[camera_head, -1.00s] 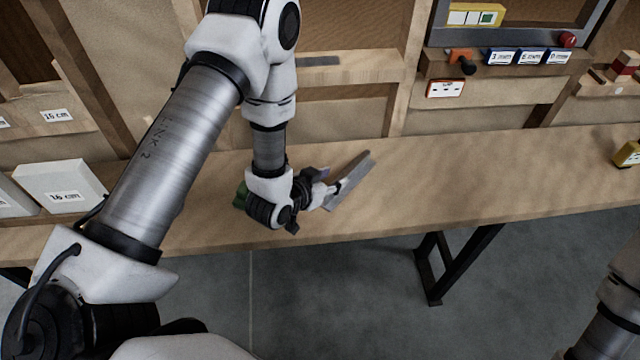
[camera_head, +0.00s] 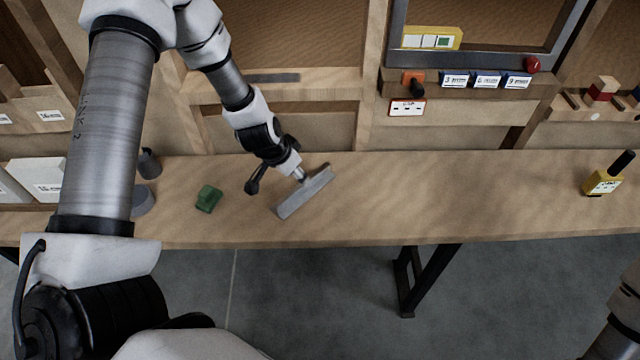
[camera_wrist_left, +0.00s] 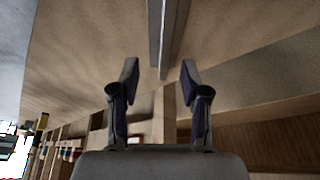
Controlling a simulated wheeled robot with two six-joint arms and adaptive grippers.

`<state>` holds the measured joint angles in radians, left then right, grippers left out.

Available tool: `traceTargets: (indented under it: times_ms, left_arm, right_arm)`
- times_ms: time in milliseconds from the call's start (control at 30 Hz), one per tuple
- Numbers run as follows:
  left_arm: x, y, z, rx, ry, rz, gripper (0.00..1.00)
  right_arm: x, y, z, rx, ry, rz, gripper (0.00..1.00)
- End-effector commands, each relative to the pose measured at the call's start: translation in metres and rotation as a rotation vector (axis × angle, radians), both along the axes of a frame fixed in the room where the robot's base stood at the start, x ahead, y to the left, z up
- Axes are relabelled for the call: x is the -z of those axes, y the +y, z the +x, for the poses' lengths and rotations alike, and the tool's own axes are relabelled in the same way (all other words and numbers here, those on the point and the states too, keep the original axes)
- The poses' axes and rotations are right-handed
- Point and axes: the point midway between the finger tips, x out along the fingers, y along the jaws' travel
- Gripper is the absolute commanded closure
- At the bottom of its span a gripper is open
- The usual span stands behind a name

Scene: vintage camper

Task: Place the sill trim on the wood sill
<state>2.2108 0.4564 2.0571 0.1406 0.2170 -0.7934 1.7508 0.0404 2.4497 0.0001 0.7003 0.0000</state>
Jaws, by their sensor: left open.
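The sill trim (camera_head: 305,192) is a long grey bar lying slantwise on the wooden bench. My left gripper (camera_head: 301,177) is at its upper side, near its middle. In the left wrist view the trim (camera_wrist_left: 166,35) runs from the top edge down to between the fingertips of my left gripper (camera_wrist_left: 160,72). The fingers are open, with a gap on both sides of the bar. The wood sill (camera_head: 340,80) is the ledge on the back wall, with a thin dark grey strip (camera_head: 272,78) on it. My right gripper is out of view.
A green block (camera_head: 209,198) lies left of the trim. White boxes (camera_head: 38,180) stand at the far left. A yellow tool (camera_head: 603,181) stands at the right end. The bench (camera_head: 450,195) between is clear. A shelf with labelled blocks (camera_head: 486,80) juts from the wall.

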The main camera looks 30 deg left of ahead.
Motion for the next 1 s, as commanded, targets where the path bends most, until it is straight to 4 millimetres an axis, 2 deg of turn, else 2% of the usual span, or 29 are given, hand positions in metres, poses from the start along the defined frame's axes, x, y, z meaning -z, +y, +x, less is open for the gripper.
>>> traceTargets:
  times_ms: [33, 167, 367, 633, 667, 700, 767, 800, 1000]
  left_arm:
    - [0.014, 0.000, 0.003, 0.002, 0.001, 0.002, 0.54]
    - [0.028, -0.001, 0.008, 0.002, 0.000, 0.003, 0.54]
    - [0.061, -0.003, 0.023, 0.005, 0.000, 0.004, 0.54]
    - [0.063, -0.004, 0.026, 0.001, 0.000, 0.002, 0.54]
    - [0.063, -0.004, 0.026, 0.001, 0.000, 0.002, 0.61]
    - [0.063, -0.004, 0.026, 0.001, -0.001, 0.003, 0.75]
    - [0.063, -0.004, 0.026, 0.001, -0.001, 0.003, 0.97]
    - [0.063, -0.004, 0.026, 0.001, -0.001, 0.003, 1.00]
    - [0.063, -0.004, 0.026, 0.001, -0.001, 0.003, 1.00]
  right_arm:
    - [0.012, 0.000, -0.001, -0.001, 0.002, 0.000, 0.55]
    - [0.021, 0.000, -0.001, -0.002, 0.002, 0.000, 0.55]
    - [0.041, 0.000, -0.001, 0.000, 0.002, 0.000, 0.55]
    - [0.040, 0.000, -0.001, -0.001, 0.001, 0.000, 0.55]
    - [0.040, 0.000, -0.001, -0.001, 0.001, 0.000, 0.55]
    - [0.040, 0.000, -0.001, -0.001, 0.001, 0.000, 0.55]
    - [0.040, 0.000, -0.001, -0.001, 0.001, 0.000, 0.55]
    - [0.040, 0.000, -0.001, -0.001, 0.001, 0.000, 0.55]
    - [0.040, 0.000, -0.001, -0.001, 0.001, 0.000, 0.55]
